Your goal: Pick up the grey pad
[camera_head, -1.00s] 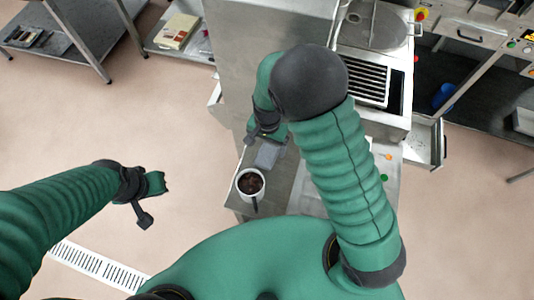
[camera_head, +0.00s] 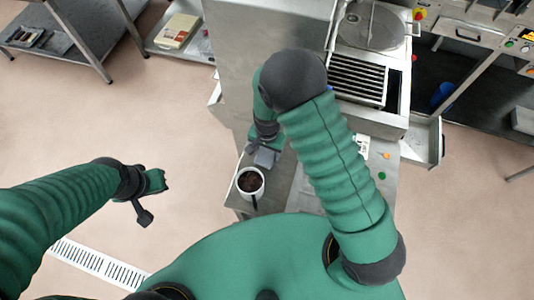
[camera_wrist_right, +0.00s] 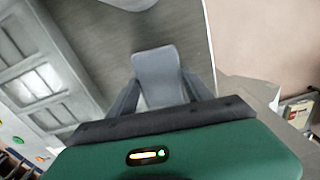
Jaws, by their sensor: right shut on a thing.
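The grey pad (camera_head: 264,158) is at the left edge of the steel counter, just behind a white mug. My right gripper (camera_head: 262,149) is shut on it. In the right wrist view the grey pad (camera_wrist_right: 157,72) sticks out between the two dark fingers of the right gripper (camera_wrist_right: 160,92), one on each side. I cannot tell whether the pad is touching the counter. My left gripper (camera_head: 152,195) hangs over the floor at the left, away from the counter; its fingers are too small to read.
The white mug (camera_head: 250,182), with dark contents and a dark handle, stands close in front of the pad. A tall steel housing (camera_head: 265,45) rises behind. A machine with a slotted grille (camera_head: 358,80) stands to the right. The floor at the left is open.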

